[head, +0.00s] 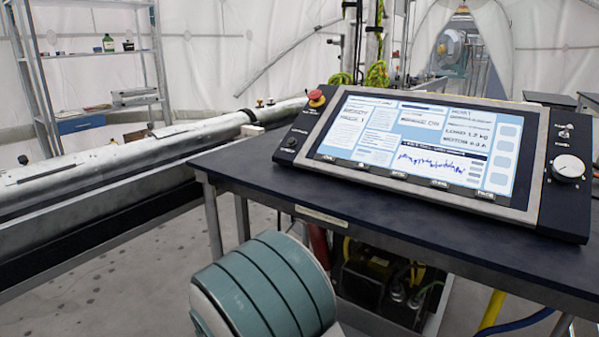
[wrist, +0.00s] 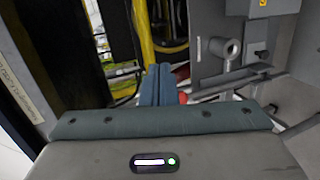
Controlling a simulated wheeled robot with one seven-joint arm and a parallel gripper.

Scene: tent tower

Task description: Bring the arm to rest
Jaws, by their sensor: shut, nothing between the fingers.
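My gripper (wrist: 156,85) shows in the wrist view, its two blue-grey fingers together with nothing between them. They point away from the wrist into the space with a yellow tube and grey metal parts. A rounded teal and white link of my arm (head: 265,290) shows at the bottom of the head view, in front of the dark table. The gripper itself is not visible in the head view.
A control panel (head: 430,150) with a lit screen, red button and dial stands on a dark table (head: 240,160). A long metal tube (head: 110,160) lies at left, before a shelf (head: 95,55). In the wrist view, a yellow tube (wrist: 143,30) and grey housing (wrist: 222,48) are close by.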

